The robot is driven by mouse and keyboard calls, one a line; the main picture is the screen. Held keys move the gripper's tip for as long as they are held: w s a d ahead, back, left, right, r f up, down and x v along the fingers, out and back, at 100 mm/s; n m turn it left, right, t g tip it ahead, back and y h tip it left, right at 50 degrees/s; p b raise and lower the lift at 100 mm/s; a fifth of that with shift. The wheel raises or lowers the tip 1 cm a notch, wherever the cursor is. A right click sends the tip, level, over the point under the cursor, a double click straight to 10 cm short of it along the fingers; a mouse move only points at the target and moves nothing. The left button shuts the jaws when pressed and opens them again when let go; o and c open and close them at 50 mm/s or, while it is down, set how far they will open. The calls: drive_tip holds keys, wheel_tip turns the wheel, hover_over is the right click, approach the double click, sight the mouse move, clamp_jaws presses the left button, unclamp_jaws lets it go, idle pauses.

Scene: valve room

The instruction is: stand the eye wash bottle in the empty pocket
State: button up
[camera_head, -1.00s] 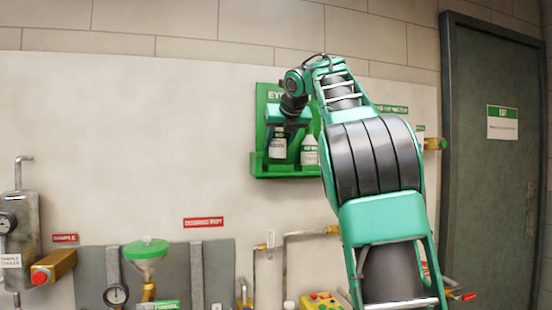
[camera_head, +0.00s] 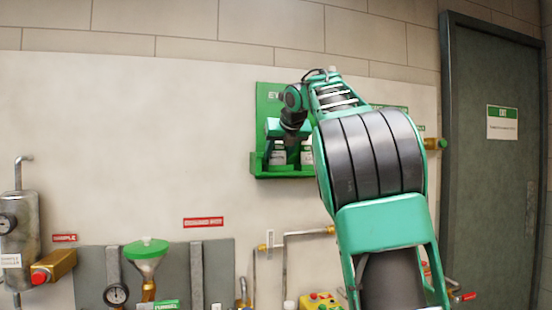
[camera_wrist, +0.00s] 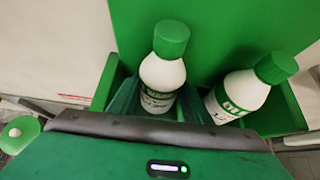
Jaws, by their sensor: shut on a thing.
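The eye wash bottle (camera_wrist: 161,76), white with a green cap, is held in my gripper (camera_wrist: 158,103). Teal fingers show on both sides of it, shut on it. In the head view the bottle (camera_head: 277,157) is at the left part of the green wall holder (camera_head: 285,174), its base hidden behind the front lip. It looks nearly upright; whether its base touches the pocket floor cannot be seen. A second white bottle (camera_wrist: 242,92) with a green cap stands in the right pocket; it also shows in the head view (camera_head: 307,156).
The holder's green back panel rises behind the bottles, with its side wall (camera_wrist: 289,108) to the right of the second bottle. The wall left of the holder is bare. A funnel (camera_head: 147,256), a gauge (camera_head: 116,294) and pipes are below.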

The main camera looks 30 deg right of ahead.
drive_tip(key=o, duration=1.3)
drive_tip(key=shift+c, duration=0.2)
drive_tip(key=shift+s, duration=0.1)
drive_tip(key=shift+v, duration=3.45)
approach(279, 147)
drive_tip(key=shift+w+d+f, duration=0.15)
drive_tip(key=shift+w+f, duration=0.15)
drive_tip(key=shift+f, duration=0.1)
